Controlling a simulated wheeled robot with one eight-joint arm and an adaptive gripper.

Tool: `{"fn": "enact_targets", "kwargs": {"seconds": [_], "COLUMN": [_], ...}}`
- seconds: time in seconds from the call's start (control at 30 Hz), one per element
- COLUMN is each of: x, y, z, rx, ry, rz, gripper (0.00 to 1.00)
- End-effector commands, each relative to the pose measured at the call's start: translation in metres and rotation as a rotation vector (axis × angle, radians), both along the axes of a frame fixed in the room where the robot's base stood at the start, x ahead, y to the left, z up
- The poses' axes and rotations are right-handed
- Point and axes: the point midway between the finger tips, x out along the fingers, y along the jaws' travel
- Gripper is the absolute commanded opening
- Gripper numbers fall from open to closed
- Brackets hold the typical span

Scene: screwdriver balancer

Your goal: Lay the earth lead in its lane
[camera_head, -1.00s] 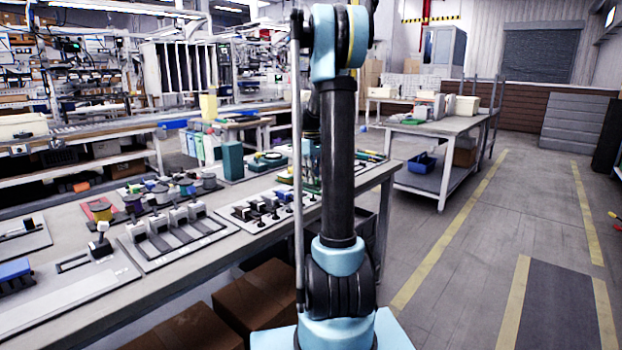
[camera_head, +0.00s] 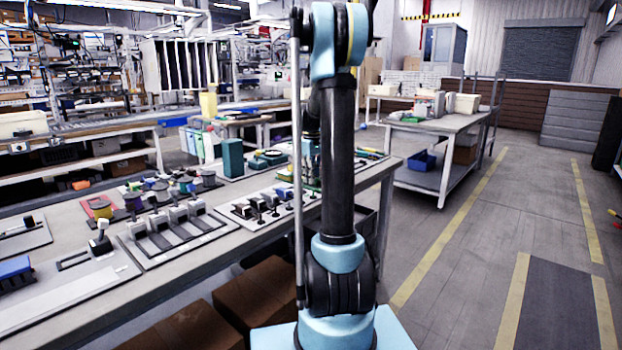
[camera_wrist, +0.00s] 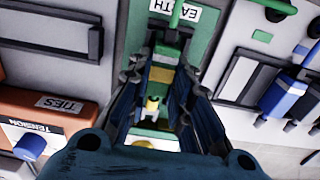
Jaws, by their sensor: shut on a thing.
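In the wrist view my gripper (camera_wrist: 163,80) points into the scene over a board. Its two dark fingers are closed around a green and yellow piece, which looks like the earth lead (camera_wrist: 161,74). A green strip with a white label reading EARTH (camera_wrist: 178,12) lies just beyond the fingertips, with a green rod-like part above it. The fingers hide much of the lead and of the lane, so I cannot tell whether the lead rests on the board.
In the wrist view an orange block marked TENSION and TIES (camera_wrist: 50,125) with a blue knob stands left. Dark and blue plug-like parts (camera_wrist: 285,95) lie right. In the head view the workbench (camera_head: 150,290) carries several fixtures and spools. A teal block (camera_head: 232,158) stands at its back.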

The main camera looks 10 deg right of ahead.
Motion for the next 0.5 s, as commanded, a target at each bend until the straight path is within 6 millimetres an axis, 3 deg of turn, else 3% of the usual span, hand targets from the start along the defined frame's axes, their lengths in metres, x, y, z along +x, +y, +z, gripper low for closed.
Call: {"fn": "enact_targets", "kwargs": {"seconds": [0.07,0.1,0.17,0.5], "x": [0.0000,0.0000,0.0000,0.0000], "y": [0.0000,0.0000,0.0000,0.0000], "z": [0.0001,0.0001,0.0001,0.0006], "rx": [0.000,0.000,0.000,0.000], "ry": [0.000,0.000,0.000,0.000], "rz": [0.000,0.000,0.000,0.000], "gripper": [0.00,0.29,0.42,0.43]}}
